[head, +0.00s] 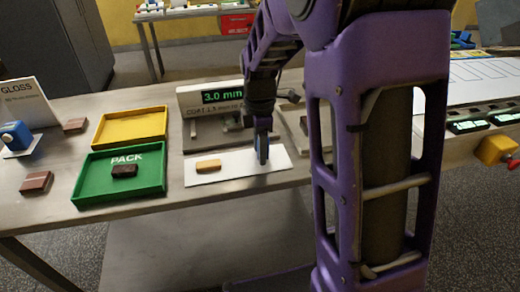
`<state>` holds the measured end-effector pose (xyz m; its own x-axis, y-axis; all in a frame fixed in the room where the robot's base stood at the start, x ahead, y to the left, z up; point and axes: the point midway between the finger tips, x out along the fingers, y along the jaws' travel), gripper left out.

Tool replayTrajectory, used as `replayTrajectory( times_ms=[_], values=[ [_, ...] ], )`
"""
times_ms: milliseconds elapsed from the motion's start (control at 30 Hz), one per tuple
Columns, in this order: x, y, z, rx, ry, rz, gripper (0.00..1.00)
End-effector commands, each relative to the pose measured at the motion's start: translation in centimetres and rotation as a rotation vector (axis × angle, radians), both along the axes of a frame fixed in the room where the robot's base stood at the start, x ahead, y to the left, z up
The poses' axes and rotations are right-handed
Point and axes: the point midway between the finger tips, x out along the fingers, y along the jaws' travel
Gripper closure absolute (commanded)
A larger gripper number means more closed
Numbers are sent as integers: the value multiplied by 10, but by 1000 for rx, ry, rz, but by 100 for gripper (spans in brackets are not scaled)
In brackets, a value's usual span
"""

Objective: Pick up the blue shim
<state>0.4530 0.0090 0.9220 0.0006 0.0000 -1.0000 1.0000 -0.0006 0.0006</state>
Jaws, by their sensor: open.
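My gripper (262,157) points down over the right part of a white sheet (232,176) on the table. Its jaws are open, seen nearly edge-on, and I cannot tell how far its tips are above the sheet. I cannot make out the blue shim for sure. A narrow blue shape shows at the fingers, and I cannot tell whether it is part of the gripper or a thing behind it. A tan bar (208,166) lies on the sheet, left of the gripper and apart from it.
A gauge reading 3.0 mm (222,97) stands behind the sheet. A green PACK tray (92,193) with a dark bar (124,170) and a yellow tray (131,112) are at left. Brown blocks and a blue device (15,136) sit farther left.

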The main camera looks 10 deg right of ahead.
Motion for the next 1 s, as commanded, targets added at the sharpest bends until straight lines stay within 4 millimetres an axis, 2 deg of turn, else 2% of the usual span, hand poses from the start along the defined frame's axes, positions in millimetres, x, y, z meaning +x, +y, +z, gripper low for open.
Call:
replayTrajectory(
  times_ms=[200,400,500,1000],
  values=[
    [0,0,0,0,0,0,50],
    [0,0,0,0,0,0,86],
    [0,0,0,0,0,0,100],
    [0,4,0,0,1,1,100]
  ],
)
